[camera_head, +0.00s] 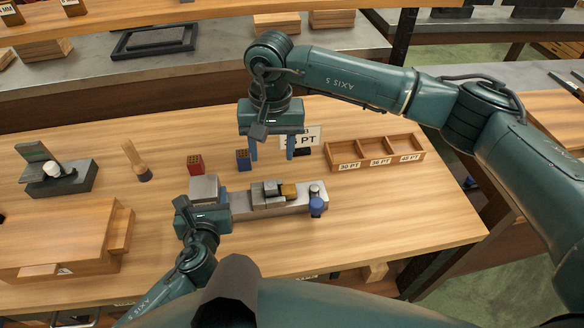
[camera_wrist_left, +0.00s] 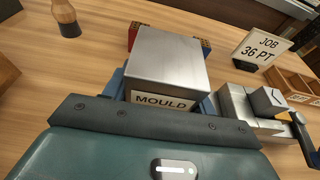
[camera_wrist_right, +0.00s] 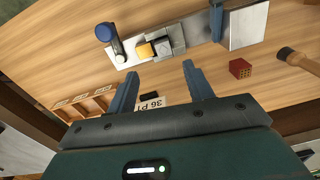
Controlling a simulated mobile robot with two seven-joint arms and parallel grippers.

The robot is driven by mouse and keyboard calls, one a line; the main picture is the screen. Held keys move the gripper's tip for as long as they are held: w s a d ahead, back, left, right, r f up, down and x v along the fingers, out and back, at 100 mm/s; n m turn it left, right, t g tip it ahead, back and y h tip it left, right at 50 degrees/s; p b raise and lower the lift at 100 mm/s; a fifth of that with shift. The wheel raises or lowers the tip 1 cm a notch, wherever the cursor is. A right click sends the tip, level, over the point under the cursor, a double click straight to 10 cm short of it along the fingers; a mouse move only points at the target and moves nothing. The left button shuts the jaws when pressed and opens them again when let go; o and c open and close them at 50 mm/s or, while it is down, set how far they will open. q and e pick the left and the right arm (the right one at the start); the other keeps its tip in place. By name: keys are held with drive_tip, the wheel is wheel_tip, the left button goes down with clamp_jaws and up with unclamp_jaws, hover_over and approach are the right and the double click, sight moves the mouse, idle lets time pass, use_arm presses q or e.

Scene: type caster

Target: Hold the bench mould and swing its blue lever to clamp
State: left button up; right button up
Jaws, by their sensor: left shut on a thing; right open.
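The bench mould is a grey metal device on the bench. Its square block (camera_head: 204,189), labelled MOULD in the left wrist view (camera_wrist_left: 168,70), stands at its left end, and a flat bed (camera_head: 240,203) runs right from it. The blue lever knob (camera_head: 316,206) is at the right end beside a round post; it also shows in the right wrist view (camera_wrist_right: 105,32). My left gripper (camera_head: 205,208) is shut on the mould's block. My right gripper (camera_head: 271,150) is open and empty, pointing down behind the mould's bed, apart from the lever.
A red block (camera_head: 195,165) and a blue block (camera_head: 242,160) stand behind the mould. A JOB 36 PT card (camera_wrist_left: 263,48) and a three-part wooden tray (camera_head: 376,153) are at the back right. A brush (camera_head: 138,163) and a wooden case (camera_head: 55,235) are left.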

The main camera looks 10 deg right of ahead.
drive_tip(key=s+d+f+m+y, duration=0.2)
drive_tip(key=d+m, duration=0.4)
drive_tip(key=m, duration=0.1)
drive_tip(key=m+y, duration=0.2)
drive_tip(key=m, duration=0.7)
approach(319, 203)
drive_tip(key=x, duration=1)
drive_tip(key=shift+a+f, duration=0.15)
drive_tip(key=shift+f, duration=0.15)
drive_tip(key=shift+c, duration=0.4)
drive_tip(key=c, duration=0.8)
drive_tip(key=shift+c, duration=0.2)
